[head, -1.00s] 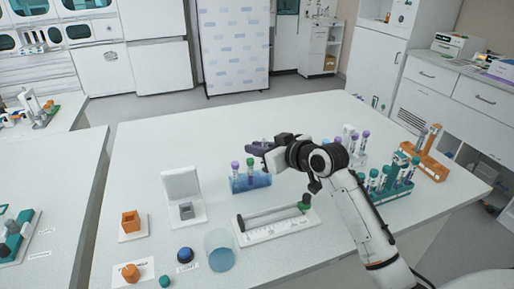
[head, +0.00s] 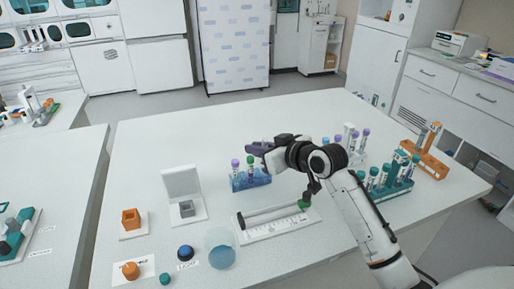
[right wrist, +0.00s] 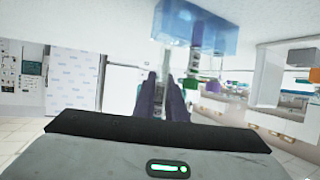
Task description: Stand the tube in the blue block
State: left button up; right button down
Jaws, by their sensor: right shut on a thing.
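The blue block (head: 251,182) stands near the middle of the table, with a purple-capped tube (head: 235,164) and a green-capped tube (head: 251,161) upright in it. My right gripper (head: 254,149) is just above and behind the block's right part, shut on a tube that is mostly hidden. In the right wrist view, the blue block (right wrist: 195,22) appears at the top, upside down. My right fingers (right wrist: 162,92) are beside the green cap (right wrist: 191,83); the purple cap (right wrist: 215,87) is farther right. The held tube's cap colour and lower end cannot be told. My left gripper is out of view.
A white tray (head: 278,229) lies in front of the block. A teal rack (head: 390,187) and an orange rack (head: 430,158) with tubes stand to the right.

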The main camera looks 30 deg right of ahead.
jog(key=shift+f, duration=0.2)
jog(key=shift+f, duration=0.35)
jog(key=shift+f, duration=0.2)
jog(key=shift+f, duration=0.35)
jog(key=c, duration=1.7)
grip_release()
jog(key=shift+s, duration=0.15)
jog(key=b+v, duration=0.1)
jog(key=v, duration=0.9)
jog(key=shift+r, duration=0.1)
